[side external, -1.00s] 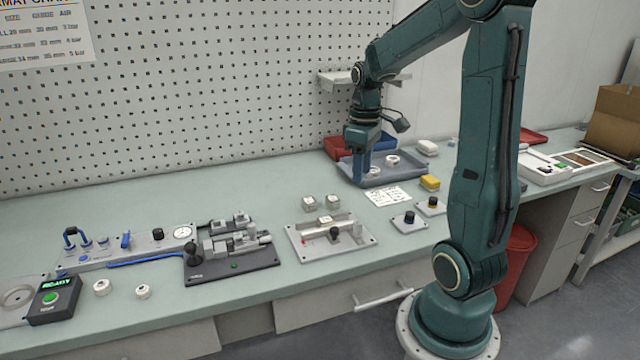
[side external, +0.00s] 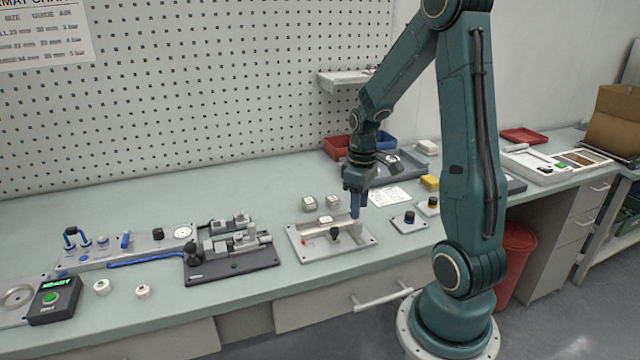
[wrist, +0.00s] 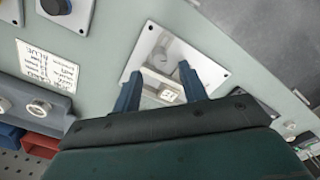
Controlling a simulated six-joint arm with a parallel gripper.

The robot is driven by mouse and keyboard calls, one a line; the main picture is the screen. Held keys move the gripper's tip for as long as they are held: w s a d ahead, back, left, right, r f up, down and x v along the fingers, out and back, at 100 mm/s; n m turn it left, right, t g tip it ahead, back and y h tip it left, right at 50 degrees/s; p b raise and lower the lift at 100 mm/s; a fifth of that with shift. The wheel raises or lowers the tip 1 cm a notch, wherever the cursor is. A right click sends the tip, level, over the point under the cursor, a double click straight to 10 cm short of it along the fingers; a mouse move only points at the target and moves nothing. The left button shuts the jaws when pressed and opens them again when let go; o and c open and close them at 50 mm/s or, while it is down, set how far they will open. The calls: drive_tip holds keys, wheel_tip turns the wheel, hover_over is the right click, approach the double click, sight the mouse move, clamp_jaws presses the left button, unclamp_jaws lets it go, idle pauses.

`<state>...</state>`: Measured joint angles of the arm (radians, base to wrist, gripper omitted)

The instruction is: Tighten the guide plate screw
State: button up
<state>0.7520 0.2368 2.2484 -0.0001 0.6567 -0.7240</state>
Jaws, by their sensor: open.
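The guide plate (side external: 364,241) is a pale metal plate on the bench with a rail and small screws at its corners. I cannot clearly make out the dark knob there.
Small pale blocks (side external: 308,203) stand behind the plate. A clamp fixture (side external: 235,262) is to the left. Two small plates with dark knobs (side external: 408,222) are to the right, near a white printed card (side external: 392,196) and a yellow block (side external: 429,182). Bench in front of the clamp fixture is clear.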

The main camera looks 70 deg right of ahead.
sight(358, 222)
drive_tip(key=shift+f, duration=2.2)
clamp_jaws()
